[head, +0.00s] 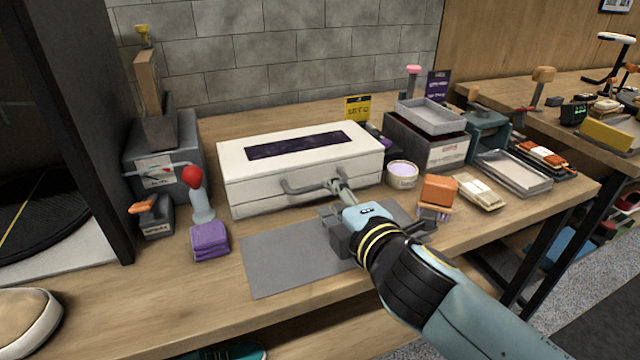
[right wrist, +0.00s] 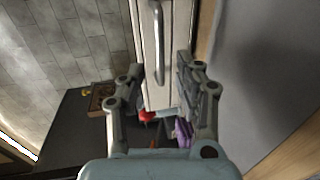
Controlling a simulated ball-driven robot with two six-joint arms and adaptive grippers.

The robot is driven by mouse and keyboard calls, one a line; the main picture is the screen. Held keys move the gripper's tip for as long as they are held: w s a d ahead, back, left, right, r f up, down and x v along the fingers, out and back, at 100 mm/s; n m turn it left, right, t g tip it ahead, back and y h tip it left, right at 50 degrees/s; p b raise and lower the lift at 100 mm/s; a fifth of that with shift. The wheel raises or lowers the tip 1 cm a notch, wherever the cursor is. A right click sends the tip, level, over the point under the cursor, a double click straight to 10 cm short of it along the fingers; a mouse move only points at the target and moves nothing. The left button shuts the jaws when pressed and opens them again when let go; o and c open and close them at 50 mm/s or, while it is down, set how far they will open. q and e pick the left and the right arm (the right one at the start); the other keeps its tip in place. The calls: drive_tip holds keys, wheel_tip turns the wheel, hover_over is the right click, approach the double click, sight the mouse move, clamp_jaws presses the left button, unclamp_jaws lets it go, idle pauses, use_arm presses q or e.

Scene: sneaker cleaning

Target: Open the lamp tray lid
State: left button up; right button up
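The lamp tray is a long white box (head: 240,186) with a dark purple panel (head: 300,145) in its lid, and the lid looks closed. A grey bar handle (head: 300,188) runs along its front; it also shows in the right wrist view (right wrist: 158,45). My right gripper (head: 335,186) is at the right end of the handle. In the right wrist view, the right gripper (right wrist: 160,75) has its fingers apart, with the handle showing between and beyond them. I cannot tell whether they touch it. My left gripper is not in view.
A white tub (head: 402,176) and an orange block (head: 440,190) stand to the right. A red-topped bottle (head: 198,195) and purple cloths (head: 209,242) stand left.

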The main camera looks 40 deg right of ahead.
sight(321, 188)
drive_tip(key=x, duration=0.6)
drive_tip(key=shift+w+f, duration=0.1)
drive_tip(key=shift+w, duration=0.15)
drive_tip(key=shift+c, duration=0.3)
clamp_jaws()
